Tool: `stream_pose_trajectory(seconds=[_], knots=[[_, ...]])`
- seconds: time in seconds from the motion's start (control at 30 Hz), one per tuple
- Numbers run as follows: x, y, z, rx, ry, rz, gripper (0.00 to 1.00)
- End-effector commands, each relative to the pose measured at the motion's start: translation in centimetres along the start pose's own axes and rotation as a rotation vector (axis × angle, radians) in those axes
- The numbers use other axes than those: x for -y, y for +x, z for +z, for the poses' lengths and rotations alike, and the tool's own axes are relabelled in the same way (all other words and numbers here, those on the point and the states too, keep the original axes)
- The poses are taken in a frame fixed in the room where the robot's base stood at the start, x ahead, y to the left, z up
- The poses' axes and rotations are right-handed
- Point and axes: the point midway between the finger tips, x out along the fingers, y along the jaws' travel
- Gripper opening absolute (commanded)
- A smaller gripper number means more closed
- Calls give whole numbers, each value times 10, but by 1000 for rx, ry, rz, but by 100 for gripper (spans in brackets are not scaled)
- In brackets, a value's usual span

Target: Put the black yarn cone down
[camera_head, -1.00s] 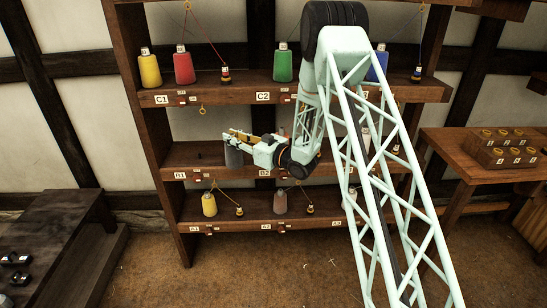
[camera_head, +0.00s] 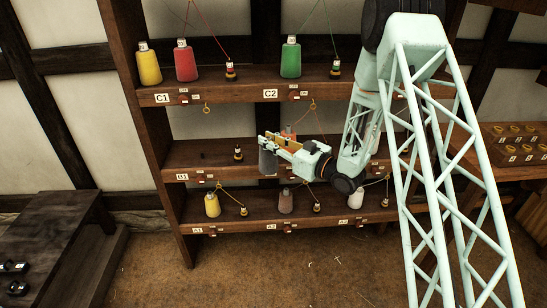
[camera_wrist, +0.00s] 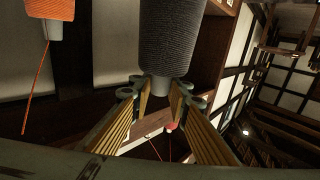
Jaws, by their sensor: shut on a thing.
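The black yarn cone (camera_head: 267,163) looks dark grey and hangs below my gripper (camera_head: 266,138) in the head view. It is in front of the middle shelf (camera_head: 215,158), between the B1 place and the B2 side. Whether it touches the shelf I cannot tell. In the wrist view the cone (camera_wrist: 178,38) shows large and ribbed, upside down in the picture. My gripper (camera_wrist: 160,88) is shut on its narrow pale tip there. The B2 label is hidden behind the cone and gripper.
An orange cone (camera_head: 290,131) stands behind my gripper; it also shows in the wrist view (camera_wrist: 50,9). A small dark bobbin (camera_head: 238,153) stands at B1, with bare shelf to its left. Yellow (camera_head: 212,206) and brown (camera_head: 285,201) cones stand below. The upper shelf (camera_head: 215,90) is overhead.

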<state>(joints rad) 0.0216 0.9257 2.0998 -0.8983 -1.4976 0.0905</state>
Motion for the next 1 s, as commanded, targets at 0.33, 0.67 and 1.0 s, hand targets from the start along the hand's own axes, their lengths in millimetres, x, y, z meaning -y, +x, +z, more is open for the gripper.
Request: stream_pose_trajectory(seconds=[0.33, 0.67, 1.0], knots=[[6, 1, -1, -1, 0, -7, 0], [2, 7, 0, -1, 0, -7, 0], [-21, 47, 5, -2, -1, -8, 0]])
